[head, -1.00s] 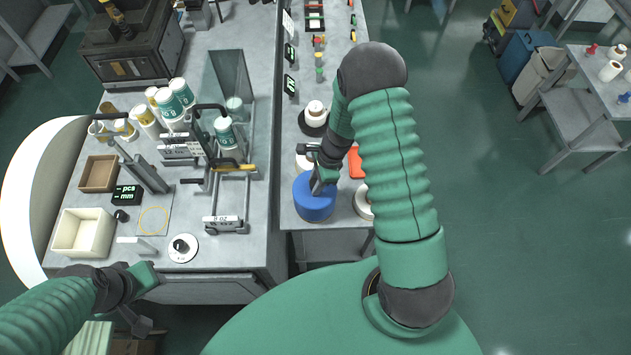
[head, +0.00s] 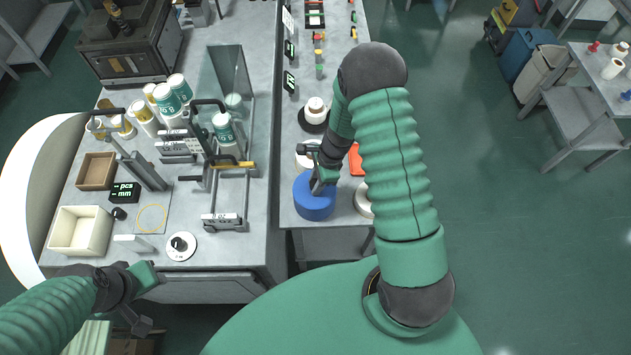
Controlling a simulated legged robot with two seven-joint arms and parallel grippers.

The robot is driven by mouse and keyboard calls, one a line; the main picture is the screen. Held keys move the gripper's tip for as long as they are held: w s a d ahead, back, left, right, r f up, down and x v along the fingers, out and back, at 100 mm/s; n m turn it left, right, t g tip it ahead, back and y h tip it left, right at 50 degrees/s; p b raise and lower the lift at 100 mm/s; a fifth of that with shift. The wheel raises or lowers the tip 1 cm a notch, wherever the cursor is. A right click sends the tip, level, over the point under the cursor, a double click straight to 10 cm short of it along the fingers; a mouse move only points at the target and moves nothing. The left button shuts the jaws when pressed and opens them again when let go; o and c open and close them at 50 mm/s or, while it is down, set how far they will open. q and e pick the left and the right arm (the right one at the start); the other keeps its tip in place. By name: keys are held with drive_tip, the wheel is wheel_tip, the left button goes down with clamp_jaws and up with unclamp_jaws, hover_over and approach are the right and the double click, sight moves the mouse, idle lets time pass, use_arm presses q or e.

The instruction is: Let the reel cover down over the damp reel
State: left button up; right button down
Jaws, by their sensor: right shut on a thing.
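The reel cover looks to be the blue round cap (head: 314,203) at the near end of the narrow bench. My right gripper (head: 322,186) is shut on its top from above. The cover looks upright; I cannot tell whether its lower rim touches the bench. A damp reel under it cannot be seen. White round reels show close by: one partly hidden behind the cover (head: 304,162), and one to its right (head: 362,201), partly behind my arm. My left gripper (head: 146,297) is at the lower left, away from the cover; its jaw opening is unclear.
A white spool on a black disc (head: 315,118) stands farther back on the bench. An orange-red item (head: 356,161) lies right of the gripper. The left table holds a metal rack (head: 222,219), cups (head: 223,128), a cream bin (head: 80,231) and a brown tray (head: 97,171).

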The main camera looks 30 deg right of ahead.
drive_tip(key=shift+f, duration=0.15)
drive_tip(key=c, duration=0.6)
unclamp_jaws()
drive_tip(key=shift+o, duration=0.2)
wheel_tip(320, 180, up, 8)
drive_tip(key=p, duration=0.6)
drive_tip(key=shift+p, duration=0.4)
